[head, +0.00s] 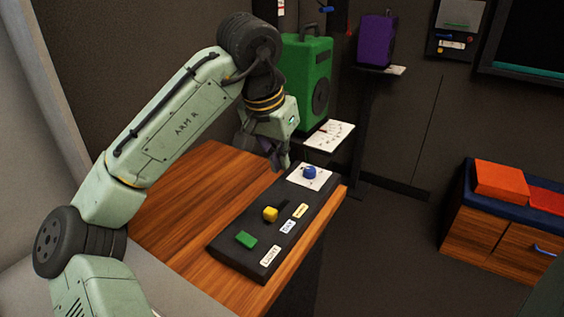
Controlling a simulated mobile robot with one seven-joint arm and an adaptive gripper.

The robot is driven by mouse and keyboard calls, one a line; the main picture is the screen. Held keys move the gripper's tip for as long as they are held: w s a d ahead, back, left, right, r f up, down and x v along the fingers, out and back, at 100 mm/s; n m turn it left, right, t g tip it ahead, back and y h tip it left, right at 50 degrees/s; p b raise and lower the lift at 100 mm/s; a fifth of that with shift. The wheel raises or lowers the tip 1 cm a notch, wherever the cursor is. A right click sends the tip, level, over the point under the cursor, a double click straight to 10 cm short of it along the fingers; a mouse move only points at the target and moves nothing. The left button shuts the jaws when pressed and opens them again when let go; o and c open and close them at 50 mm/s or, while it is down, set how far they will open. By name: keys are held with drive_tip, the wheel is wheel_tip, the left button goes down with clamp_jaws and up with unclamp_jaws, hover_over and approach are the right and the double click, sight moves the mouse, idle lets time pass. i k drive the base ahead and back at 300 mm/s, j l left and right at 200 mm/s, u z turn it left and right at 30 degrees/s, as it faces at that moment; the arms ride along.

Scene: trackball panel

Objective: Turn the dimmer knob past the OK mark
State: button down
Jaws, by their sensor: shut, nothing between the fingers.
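A black control panel (255,232) lies on the wooden table. At its far end a round blue knob (309,172) sits on a white marked plate (322,182). The marks are too small to read, so I cannot make out the OK mark or how the knob is turned. A yellow control (270,213) sits mid-panel, and a green button (246,240) is at the near end. My gripper (279,165) points down, shut and empty, just left of the blue knob and apart from it in the picture. Its height above the panel is hard to judge.
The wooden table (190,195) is bare left of the panel. A wooden cabinet (490,228) with orange boxes stands at right.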

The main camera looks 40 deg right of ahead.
sight(309, 172)
drive_tip(key=k, duration=1)
